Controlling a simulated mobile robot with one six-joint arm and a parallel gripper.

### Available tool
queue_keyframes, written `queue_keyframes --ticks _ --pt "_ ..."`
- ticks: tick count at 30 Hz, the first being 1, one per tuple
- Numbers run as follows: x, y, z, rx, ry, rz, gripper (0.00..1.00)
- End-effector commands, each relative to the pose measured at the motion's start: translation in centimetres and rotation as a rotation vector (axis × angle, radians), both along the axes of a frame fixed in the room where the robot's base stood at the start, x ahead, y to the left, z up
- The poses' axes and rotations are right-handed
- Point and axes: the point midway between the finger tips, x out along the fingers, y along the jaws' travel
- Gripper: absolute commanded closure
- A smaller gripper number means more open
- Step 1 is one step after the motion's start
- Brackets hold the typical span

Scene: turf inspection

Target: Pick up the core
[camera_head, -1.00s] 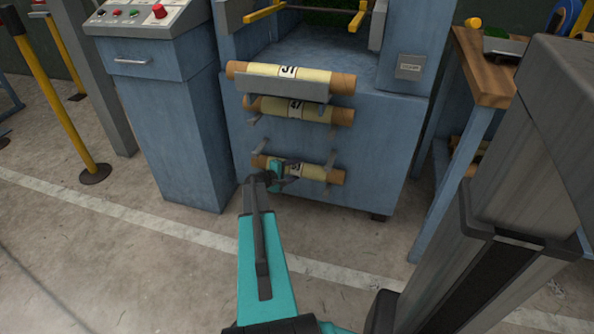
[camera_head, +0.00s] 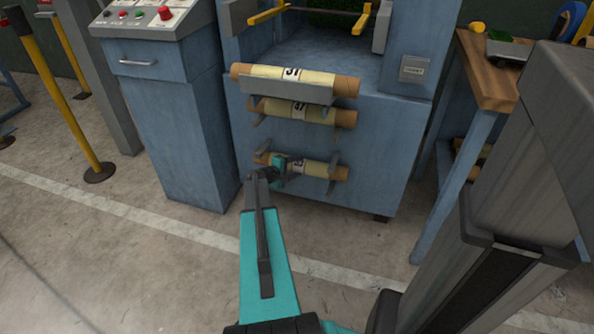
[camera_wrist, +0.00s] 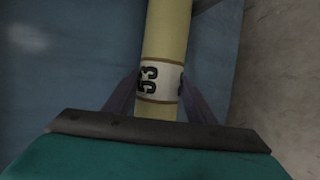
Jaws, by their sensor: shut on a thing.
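Three cardboard cores with cream wraps and number labels rest on brackets on the front of the blue machine cabinet. The lowest core (camera_head: 318,169) is held by my gripper (camera_head: 294,168) near its middle label. In the wrist view this core (camera_wrist: 166,35) runs upright through the picture with a white label reading 53, and my gripper's dark fingers (camera_wrist: 160,95) are on both sides of it, shut on it. The upper core (camera_head: 329,79) and middle core (camera_head: 325,115) sit above it. The far sides of the cores are hidden.
The blue cabinet (camera_head: 373,178) stands behind the cores. A control console (camera_head: 170,120) stands on the left, with a yellow post (camera_head: 55,95) beyond it. A wooden-topped bench (camera_head: 490,85) is on the right. The concrete floor (camera_head: 180,280) in front is clear.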

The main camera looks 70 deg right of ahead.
Motion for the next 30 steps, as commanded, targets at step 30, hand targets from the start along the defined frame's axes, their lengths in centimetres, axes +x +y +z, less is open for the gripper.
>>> queue_keyframes --ticks 30 --pt "-0.9 13.5 4.3 0.001 0.004 0.003 0.85"
